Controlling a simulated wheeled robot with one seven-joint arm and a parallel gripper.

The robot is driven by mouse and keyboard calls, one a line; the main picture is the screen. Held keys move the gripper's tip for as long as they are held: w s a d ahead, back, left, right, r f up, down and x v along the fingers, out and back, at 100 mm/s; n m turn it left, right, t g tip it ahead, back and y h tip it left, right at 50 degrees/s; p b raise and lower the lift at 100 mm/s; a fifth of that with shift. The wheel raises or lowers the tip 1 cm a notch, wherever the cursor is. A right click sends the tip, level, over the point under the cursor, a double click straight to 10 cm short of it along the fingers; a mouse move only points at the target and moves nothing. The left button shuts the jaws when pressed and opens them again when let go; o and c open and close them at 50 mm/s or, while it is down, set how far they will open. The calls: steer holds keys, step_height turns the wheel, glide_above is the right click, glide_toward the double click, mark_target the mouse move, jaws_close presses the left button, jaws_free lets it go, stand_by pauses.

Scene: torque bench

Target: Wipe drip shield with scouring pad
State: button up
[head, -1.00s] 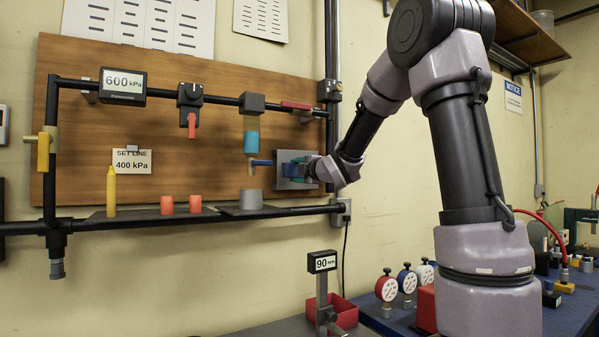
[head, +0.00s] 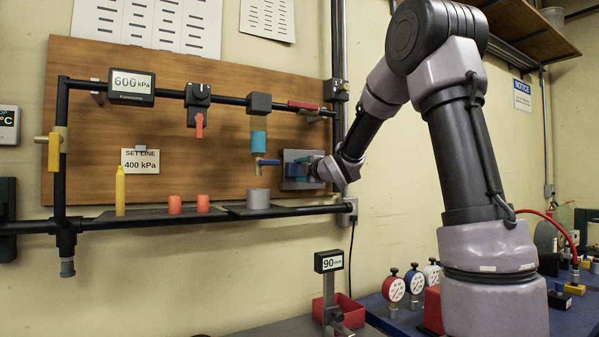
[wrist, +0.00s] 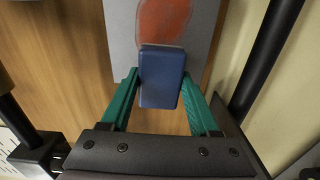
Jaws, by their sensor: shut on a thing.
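The drip shield is a grey upright plate (head: 288,157) at the right end of the wooden board. In the wrist view its grey face (wrist: 207,22) carries a rounded red-orange stain (wrist: 163,18). My gripper (wrist: 160,80) is shut on the scouring pad (wrist: 160,90), a dark blue block between two green fingers. The pad's far end overlaps the lower edge of the stain in that view; whether it touches the plate I cannot tell. In the head view my gripper (head: 312,170) is at the plate, and the arm's wrist hides part of it.
A shelf below holds a grey cup (head: 258,198) and orange pieces (head: 175,204). A vertical pipe (head: 338,60) stands right of the shield.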

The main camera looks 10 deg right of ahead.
steer(key=shift+x, duration=0.9)
steer(key=shift+d, duration=0.1)
steer(key=shift+w+d, duration=0.2)
steer(key=shift+d, duration=0.6)
steer(key=shift+w+d, duration=0.25)
steer(key=shift+d, duration=0.6)
steer(key=w+d, duration=0.2)
steer(key=d, duration=0.4)
steer(key=shift+w+d, duration=0.25)
steer(key=shift+d, duration=0.05)
steer(key=shift+a, duration=0.1)
